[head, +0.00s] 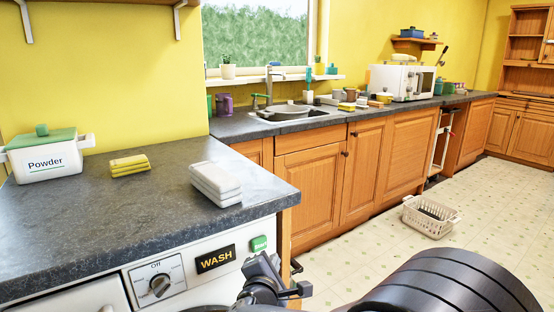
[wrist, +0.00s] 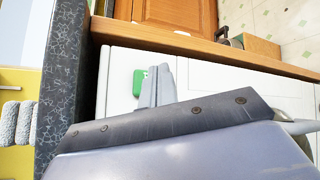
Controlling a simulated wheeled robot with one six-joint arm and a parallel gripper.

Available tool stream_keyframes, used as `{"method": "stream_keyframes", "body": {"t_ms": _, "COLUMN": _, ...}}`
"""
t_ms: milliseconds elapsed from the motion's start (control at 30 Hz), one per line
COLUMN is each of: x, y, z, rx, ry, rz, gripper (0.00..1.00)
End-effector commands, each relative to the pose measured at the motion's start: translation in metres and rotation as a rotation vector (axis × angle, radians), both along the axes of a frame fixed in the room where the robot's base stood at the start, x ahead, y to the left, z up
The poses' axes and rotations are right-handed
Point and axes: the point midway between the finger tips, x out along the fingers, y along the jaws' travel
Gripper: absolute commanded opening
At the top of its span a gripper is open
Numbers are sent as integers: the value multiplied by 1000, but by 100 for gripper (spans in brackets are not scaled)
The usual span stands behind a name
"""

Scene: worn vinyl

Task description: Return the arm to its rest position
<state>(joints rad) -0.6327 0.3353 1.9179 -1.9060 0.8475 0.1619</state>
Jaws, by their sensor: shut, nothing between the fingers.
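My gripper (head: 268,262) is low in the head view, in front of the washing machine's (head: 194,262) white front. It is just below the green Start button (head: 259,243). In the wrist view its grey fingers (wrist: 158,76) are shut together and hold nothing. The Start button (wrist: 138,82) shows beside the fingertips there; I cannot tell whether they touch it. My arm fills the lower right of the head view.
The dark counter (head: 105,210) overhangs the machine and carries a Powder box (head: 45,158), yellow cloths (head: 130,165) and folded white towels (head: 215,183). A white basket (head: 431,216) sits on the floor. Wooden cabinets (head: 312,190) stand beyond; the floor on the right is mostly clear.

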Motion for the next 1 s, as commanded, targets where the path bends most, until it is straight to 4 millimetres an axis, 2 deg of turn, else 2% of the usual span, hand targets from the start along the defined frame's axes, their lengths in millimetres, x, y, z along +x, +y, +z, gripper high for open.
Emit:
{"method": "stream_keyframes", "body": {"t_ms": 33, "x": 0, "y": 0, "z": -5, "rx": 3, "ry": -2, "rz": 0, "gripper": 0}}
{"method": "stream_keyframes", "body": {"t_ms": 200, "x": -17, "y": -11, "z": -2, "rx": 2, "ry": -2, "rz": 1, "gripper": 0}}
{"method": "stream_keyframes", "body": {"t_ms": 333, "x": 2, "y": 2, "z": 1, "rx": -2, "ry": 3, "rz": 1, "gripper": 0}}
{"method": "stream_keyframes", "body": {"t_ms": 633, "x": -1, "y": 0, "z": 4, "rx": -3, "ry": 5, "rz": 2, "gripper": 0}}
{"method": "stream_keyframes", "body": {"t_ms": 700, "x": -10, "y": -6, "z": -2, "rx": 1, "ry": -1, "rz": 1, "gripper": 0}}
{"method": "stream_keyframes", "body": {"t_ms": 1000, "x": -44, "y": -29, "z": -2, "rx": 1, "ry": -1, "rz": 2, "gripper": 0}}
